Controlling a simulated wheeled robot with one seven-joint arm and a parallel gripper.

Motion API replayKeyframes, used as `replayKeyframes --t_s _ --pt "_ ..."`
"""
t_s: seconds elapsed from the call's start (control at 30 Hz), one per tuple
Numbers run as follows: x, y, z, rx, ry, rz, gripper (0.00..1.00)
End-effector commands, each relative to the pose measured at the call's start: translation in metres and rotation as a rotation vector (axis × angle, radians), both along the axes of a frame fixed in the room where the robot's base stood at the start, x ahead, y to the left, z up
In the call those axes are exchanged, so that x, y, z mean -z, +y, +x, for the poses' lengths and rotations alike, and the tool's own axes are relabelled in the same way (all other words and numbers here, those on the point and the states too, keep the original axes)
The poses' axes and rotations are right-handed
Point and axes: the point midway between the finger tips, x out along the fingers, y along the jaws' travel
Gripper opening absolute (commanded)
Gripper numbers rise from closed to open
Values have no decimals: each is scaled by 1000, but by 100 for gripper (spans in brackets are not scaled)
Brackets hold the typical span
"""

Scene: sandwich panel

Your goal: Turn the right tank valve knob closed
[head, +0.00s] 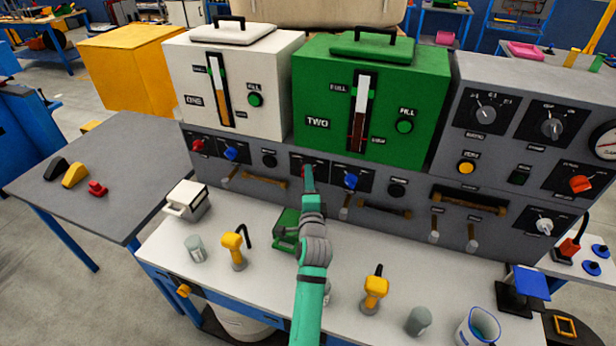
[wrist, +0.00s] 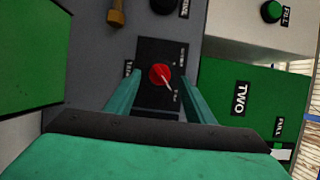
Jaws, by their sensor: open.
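The right tank (head: 425,75) is the green box marked TWO. It also shows at the right of the wrist view (wrist: 235,80). On the grey panel below it, a red valve knob (wrist: 160,76) with a white pointer line sits on a black plate. The line slants toward the lower right in the wrist view. My gripper (wrist: 161,90) is open, with one finger on each side of the red knob; I cannot tell whether they touch it. In the head view my gripper (head: 308,177) reaches the panel and mostly hides this knob.
A blue knob (head: 351,181) and a black knob (head: 397,190) sit right of my gripper. The white tank (head: 265,75) stands left. A green dispenser (head: 285,230) stands below. Yellow-topped dispensers (head: 375,287) and grey cups (head: 418,321) stand on the white counter.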

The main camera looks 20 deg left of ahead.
Motion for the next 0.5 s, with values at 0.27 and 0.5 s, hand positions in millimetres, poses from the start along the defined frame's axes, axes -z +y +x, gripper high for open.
replayKeyframes --t_s 0.27,0.5 --pt "0 8 22 0 0 -1 49" --pt "0 9 23 0 0 -1 49"
